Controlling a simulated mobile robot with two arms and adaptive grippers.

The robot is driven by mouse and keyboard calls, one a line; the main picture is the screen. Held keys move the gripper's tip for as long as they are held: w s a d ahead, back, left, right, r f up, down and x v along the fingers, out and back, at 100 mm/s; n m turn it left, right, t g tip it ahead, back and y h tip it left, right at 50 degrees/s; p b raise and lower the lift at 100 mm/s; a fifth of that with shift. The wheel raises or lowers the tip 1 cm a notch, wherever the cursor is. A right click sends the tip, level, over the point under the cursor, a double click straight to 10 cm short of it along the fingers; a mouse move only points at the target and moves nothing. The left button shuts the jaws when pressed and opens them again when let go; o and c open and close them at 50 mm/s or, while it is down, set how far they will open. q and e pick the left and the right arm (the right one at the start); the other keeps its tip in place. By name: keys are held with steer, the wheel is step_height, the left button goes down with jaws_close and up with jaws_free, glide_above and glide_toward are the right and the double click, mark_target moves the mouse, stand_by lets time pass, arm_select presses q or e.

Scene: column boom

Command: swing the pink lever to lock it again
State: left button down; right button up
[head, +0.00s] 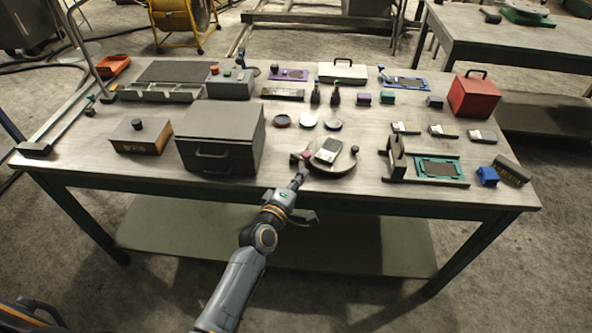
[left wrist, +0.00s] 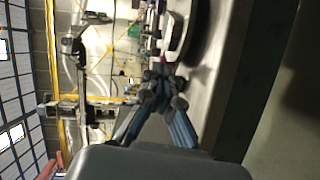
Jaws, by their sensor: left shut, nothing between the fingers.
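The pink lever (head: 296,157) shows as a small pinkish piece at the left end of a dark rounded plate (head: 338,169), near the table's front edge. A grey boxy device with a pale face (head: 327,150) sits on that plate, and a dark knob (head: 354,149) stands at its right. My left gripper (head: 300,176) comes in from the front, its tips just below the pink lever; I cannot tell whether they touch it. In the left wrist view its fingers (left wrist: 163,78) are closed together with nothing between them, close to the plate. My right gripper is not in view.
A large grey box with a handle (head: 219,141) stands left of the plate. Several small round dishes (head: 308,122) lie behind it. A grey slotted stand (head: 396,158) with a green-faced panel is to the right. The tabletop between the plate and that stand is mostly clear.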

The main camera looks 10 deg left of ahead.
arm_select(q)
steer(key=s+d+p, duration=0.3)
steer(key=s+d, duration=0.2)
steer(key=s, duration=0.1)
steer(key=shift+r, duration=0.35)
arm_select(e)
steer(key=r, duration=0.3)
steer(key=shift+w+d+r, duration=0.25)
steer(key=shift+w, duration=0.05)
arm_select(q)
steer(key=shift+s, duration=0.1)
